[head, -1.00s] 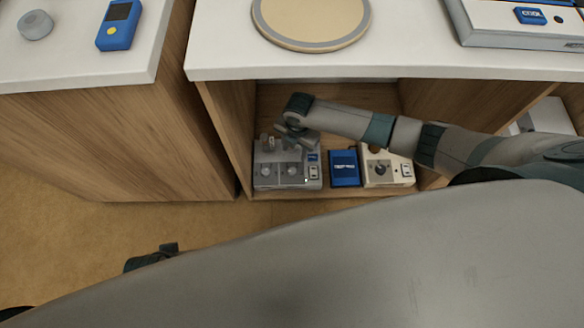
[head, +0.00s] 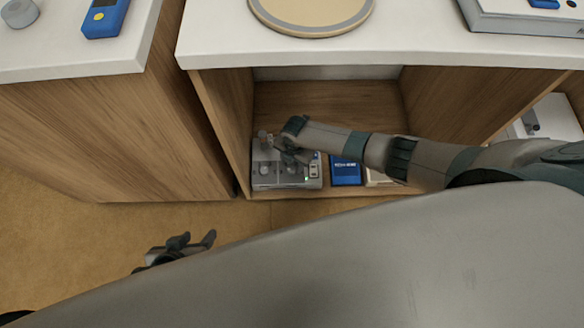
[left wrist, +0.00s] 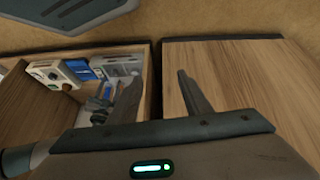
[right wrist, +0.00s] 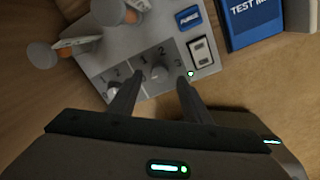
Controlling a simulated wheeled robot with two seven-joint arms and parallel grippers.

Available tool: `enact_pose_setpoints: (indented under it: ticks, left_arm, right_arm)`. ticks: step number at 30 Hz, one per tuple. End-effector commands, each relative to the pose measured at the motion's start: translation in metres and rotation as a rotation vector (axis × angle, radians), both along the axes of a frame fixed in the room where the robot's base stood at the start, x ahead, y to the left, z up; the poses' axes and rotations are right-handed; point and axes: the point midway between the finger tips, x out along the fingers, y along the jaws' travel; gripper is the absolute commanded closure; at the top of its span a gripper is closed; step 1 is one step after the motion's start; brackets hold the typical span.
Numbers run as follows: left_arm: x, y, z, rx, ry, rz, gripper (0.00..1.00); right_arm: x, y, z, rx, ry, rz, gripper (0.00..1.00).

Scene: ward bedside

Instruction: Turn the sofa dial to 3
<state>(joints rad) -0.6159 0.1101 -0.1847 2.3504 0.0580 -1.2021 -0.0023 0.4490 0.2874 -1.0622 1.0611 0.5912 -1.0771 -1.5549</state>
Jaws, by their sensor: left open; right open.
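A grey control unit (head: 264,182) stands at the left of the low cabinet shelf. In the right wrist view its panel (right wrist: 110,60) carries the numbers 1, 2 and 3 around a round dial (right wrist: 160,72). Whether this is the sofa dial I cannot read. My right gripper (right wrist: 158,80) is open, its fingertips on either side of the dial; contact cannot be told. In the head view my right gripper (head: 284,152) is over the unit and hides part of it. My left gripper (head: 197,238) is open and empty, low in front of the cabinets.
A blue box (head: 346,172) stands beside the unit, with a pale unit (head: 378,178) to its right, partly behind my right arm. The shelf walls and the countertop (head: 215,45) enclose the space. A rocker switch (right wrist: 201,52) sits near the dial.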

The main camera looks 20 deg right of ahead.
Motion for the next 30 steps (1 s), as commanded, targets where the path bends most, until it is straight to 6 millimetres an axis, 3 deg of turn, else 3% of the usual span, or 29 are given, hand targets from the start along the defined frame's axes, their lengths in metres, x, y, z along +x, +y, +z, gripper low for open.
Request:
enact_pose_setpoints:
  ticks: [3, 7, 20, 26, 30]
  left_arm:
    - [0.004, -0.007, -0.002, -0.023, -0.037, -0.005, 0.56]
    - [0.008, -0.013, 0.000, -0.043, -0.067, -0.008, 0.56]
    - [0.010, -0.017, 0.003, -0.057, -0.087, -0.010, 0.56]
    - [0.010, -0.018, 0.003, -0.057, -0.086, -0.010, 0.56]
    - [0.010, -0.018, 0.003, -0.057, -0.086, -0.010, 0.56]
  right_arm:
    - [0.001, 0.001, -0.019, -0.001, 0.001, -0.001, 0.56]
    - [0.001, 0.001, -0.030, -0.001, 0.001, -0.001, 0.56]
    - [0.001, 0.001, -0.035, 0.000, 0.000, -0.001, 0.56]
    - [0.001, 0.001, -0.035, -0.001, -0.001, -0.001, 0.97]
    - [0.001, 0.001, -0.035, -0.001, -0.001, -0.002, 0.97]
